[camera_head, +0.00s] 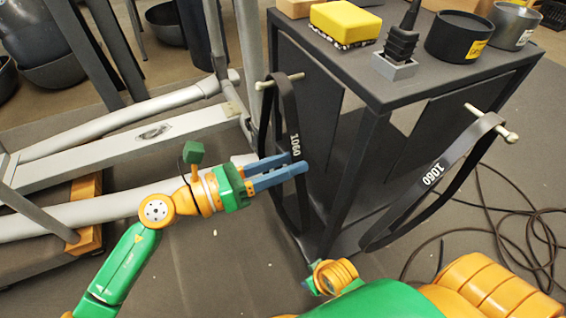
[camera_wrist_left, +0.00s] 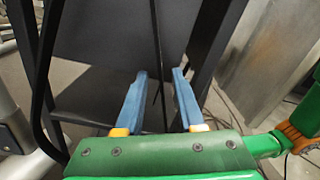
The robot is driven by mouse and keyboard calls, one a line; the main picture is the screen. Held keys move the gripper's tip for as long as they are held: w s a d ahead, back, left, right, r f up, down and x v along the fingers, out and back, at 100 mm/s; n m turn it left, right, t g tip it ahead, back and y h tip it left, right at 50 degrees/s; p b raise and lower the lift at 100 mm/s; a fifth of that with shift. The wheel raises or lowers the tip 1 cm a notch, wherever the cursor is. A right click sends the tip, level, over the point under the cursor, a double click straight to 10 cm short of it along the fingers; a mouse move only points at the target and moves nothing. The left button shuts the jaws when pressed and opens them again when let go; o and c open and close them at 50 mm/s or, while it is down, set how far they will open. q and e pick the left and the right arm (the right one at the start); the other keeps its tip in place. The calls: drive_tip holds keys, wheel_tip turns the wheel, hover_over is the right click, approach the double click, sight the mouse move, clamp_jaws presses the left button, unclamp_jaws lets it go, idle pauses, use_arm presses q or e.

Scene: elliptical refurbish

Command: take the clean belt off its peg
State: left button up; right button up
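Two black belts marked 1060 hang on the dark cart. One belt (camera_head: 290,112) loops over the left peg (camera_head: 265,85), and the other belt (camera_head: 433,173) over the right peg (camera_head: 509,136). I cannot tell by looks which is the clean one. My left gripper (camera_head: 297,163) is at the left belt's near strand, below the peg. In the left wrist view its blue fingers (camera_wrist_left: 160,73) are apart, with a thin dark strand (camera_wrist_left: 157,50) seen edge-on between them. My right arm shows at the bottom, but its gripper's fingers are not visible.
On the cart top (camera_head: 358,88) are a yellow sponge (camera_head: 345,22), a dark tool in a grey block (camera_head: 395,66) and two cups (camera_head: 459,37). The elliptical's grey frame (camera_head: 130,140) is left of the cart. Cables (camera_head: 520,225) lie on the floor at right.

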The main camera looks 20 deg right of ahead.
use_arm(q)
drive_tip(key=shift+d, duration=0.4)
clamp_jaws()
idle(3.1)
